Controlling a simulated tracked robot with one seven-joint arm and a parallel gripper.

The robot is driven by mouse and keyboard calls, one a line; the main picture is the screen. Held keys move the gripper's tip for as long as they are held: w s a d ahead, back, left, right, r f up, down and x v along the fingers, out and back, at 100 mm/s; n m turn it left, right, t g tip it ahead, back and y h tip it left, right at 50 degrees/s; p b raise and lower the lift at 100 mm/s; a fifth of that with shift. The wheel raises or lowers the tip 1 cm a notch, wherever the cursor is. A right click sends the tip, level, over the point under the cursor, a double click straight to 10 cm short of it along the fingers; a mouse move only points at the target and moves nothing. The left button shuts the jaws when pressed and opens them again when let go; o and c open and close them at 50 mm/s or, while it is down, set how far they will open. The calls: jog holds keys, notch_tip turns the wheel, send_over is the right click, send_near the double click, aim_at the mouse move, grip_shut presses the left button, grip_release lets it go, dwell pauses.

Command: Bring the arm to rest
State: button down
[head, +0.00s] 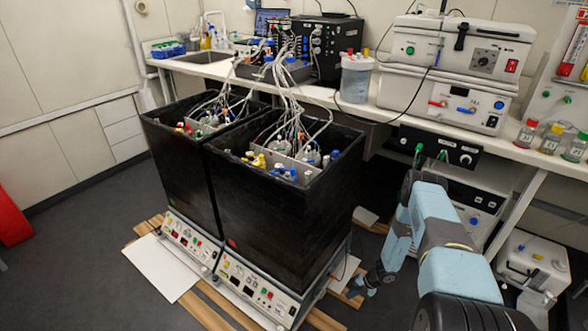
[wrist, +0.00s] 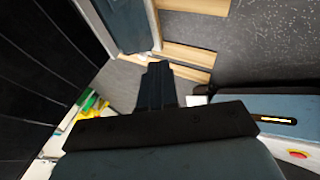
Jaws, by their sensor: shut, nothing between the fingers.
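My arm comes in from the lower right of the head view, bends at an elbow and points down. My gripper (head: 357,290) is at its lower end, low beside the right-hand black bioreactor box (head: 265,195), with a visible gap to the box's side. In the wrist view the dark fingers of my gripper (wrist: 158,70) are together, with nothing between them. The left-hand black box (head: 177,165) stands beside the other one. Tubes and bottles fill the open tops of both boxes.
Control panels (head: 258,289) sit under the boxes, over wooden slats (head: 205,312). A long bench (head: 480,128) with stacked instruments (head: 455,75) runs behind. Bottles (head: 550,138) stand at its right. A white device (head: 533,262) is on the floor at right. Dark floor (head: 85,220) is open at left.

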jog(key=w+d+r+n, duration=0.1)
jog(key=w+r+n, duration=0.45)
jog(key=r, duration=0.85)
jog(key=w+r+n, duration=0.4)
jog(key=w+r, duration=0.3)
jog(key=r, duration=0.6)
notch_tip(320, 180, up, 31)
jog(key=a+n+t+h, duration=0.1)
jog(key=a+n+h, duration=0.1)
jog(key=n, duration=0.9)
jog(key=s+a+r+n+t+h, duration=0.1)
jog(key=s+r+n, duration=0.4)
jog(key=s+r, duration=0.5)
jog(key=s+a+r+n+t+h, duration=0.1)
jog(key=s+r+n, duration=0.55)
jog(key=r, duration=0.65)
jog(key=s+r+n+t+h, duration=0.1)
jog(key=s+r+n, duration=0.3)
jog(key=s, duration=0.7)
jog(key=s+d+r+n+t+h, duration=0.1)
jog(key=s+r+n, duration=0.3)
jog(key=s, duration=0.8)
jog(key=shift+d+n+t+h, duration=0.35)
jog(key=shift+n+h, duration=0.25)
jog(key=shift+n, duration=0.4)
